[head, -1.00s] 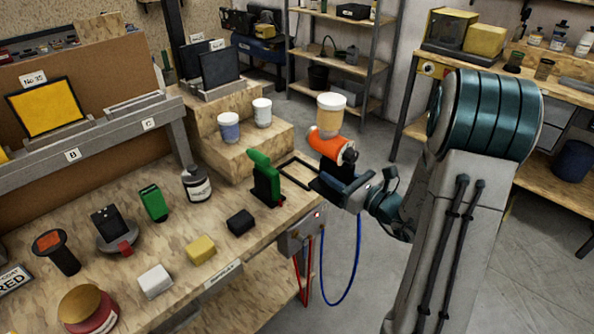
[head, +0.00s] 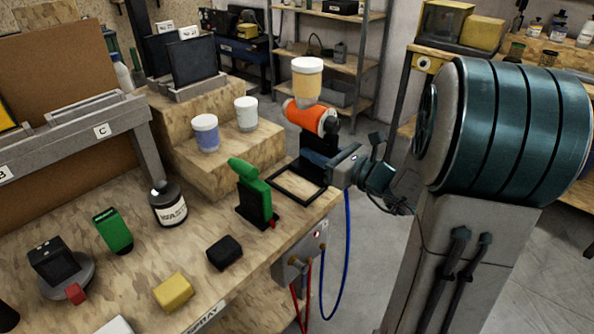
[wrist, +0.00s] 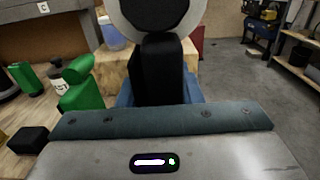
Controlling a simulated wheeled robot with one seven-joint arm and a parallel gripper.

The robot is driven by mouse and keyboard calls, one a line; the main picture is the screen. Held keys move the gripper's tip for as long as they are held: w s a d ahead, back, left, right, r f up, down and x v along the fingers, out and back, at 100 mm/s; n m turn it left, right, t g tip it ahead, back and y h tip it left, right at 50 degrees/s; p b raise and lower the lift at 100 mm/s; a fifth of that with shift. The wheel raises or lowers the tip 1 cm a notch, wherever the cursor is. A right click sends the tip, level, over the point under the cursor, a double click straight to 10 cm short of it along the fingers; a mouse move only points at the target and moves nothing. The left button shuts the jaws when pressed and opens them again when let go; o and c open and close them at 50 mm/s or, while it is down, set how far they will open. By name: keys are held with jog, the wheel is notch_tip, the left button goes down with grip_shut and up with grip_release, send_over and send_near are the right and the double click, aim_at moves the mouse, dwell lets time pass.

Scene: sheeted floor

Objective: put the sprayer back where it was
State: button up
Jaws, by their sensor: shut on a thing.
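The sprayer has an orange body (head: 308,116), a clear cup of tan liquid with a white lid on top, and a black handle. It is upright. My gripper (head: 324,163) is shut on the black handle, from the right. In the wrist view the handle (wrist: 163,75) stands between the blue fingers and hides what lies behind it. A black rectangular outline (head: 285,198) lies on the bench's right corner, just below and left of the sprayer in the head view. I cannot tell the height of the handle's lower end above the bench, as the gripper partly covers it.
A green-handled tool in a black stand (head: 255,195) is close left of the outline. A wooden step (head: 235,160) with two cups is behind it. A black block (head: 225,252) and yellow block (head: 174,292) lie in front. Hoses hang from a grey box (head: 300,262).

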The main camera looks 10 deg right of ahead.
aim_at(298, 159)
jog(key=w+a+f, duration=0.2)
jog(key=w, duration=0.1)
jog(key=w+a+f, duration=0.1)
jog(key=w, duration=0.1)
jog(key=shift+a+f, duration=0.25)
jog(key=shift+a, duration=0.05)
jog(key=shift+f+b, duration=0.45)
jog(key=shift+f, duration=1.6)
jog(key=shift+o, duration=1.2)
jog(key=shift+f, duration=0.25)
jog(key=o, duration=0.4)
jog(key=shift+r, duration=0.2)
